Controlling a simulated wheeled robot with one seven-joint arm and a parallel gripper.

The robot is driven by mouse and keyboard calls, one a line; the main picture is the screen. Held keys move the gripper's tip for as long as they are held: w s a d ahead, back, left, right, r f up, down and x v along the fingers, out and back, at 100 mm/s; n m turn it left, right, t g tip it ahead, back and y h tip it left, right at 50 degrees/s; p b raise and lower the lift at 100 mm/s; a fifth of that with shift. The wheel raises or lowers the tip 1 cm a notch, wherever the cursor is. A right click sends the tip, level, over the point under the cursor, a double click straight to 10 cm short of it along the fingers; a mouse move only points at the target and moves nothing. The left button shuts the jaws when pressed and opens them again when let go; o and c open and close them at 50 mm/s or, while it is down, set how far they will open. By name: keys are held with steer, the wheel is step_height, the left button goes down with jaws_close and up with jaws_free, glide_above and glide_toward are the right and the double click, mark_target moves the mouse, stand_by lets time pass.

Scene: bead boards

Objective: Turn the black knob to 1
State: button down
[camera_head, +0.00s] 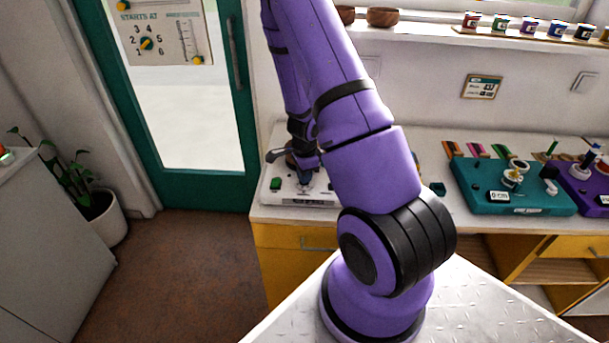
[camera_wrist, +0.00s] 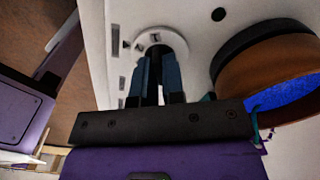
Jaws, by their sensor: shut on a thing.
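A white board (camera_head: 300,197) lies at the left end of the counter. In the wrist view the white board (camera_wrist: 201,48) carries a pale round dial (camera_wrist: 152,38) with small dark marks. My gripper (camera_wrist: 158,62) points down at this dial, its two dark blue fingers close together over it. The fingers are shut on the black knob, which is mostly hidden between them; its pointer and setting cannot be read. In the head view my gripper (camera_head: 305,180) is over the white board, and my arm hides part of it.
A brown round container (camera_wrist: 272,75) with blue inside stands right of my fingers in the wrist view. A green block (camera_head: 275,183) sits at the white board's left. A teal board (camera_head: 480,200) and a purple board (camera_head: 580,195) lie farther right on the counter.

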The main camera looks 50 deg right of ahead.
steer(key=n, duration=1.2)
steer(key=shift+n, duration=0.3)
stand_by(0.3)
steer(key=c, duration=1.2)
jaws_free()
steer(key=shift+r, duration=0.1)
step_height(320, 180, up, 11)
steer(key=shift+f, duration=0.15)
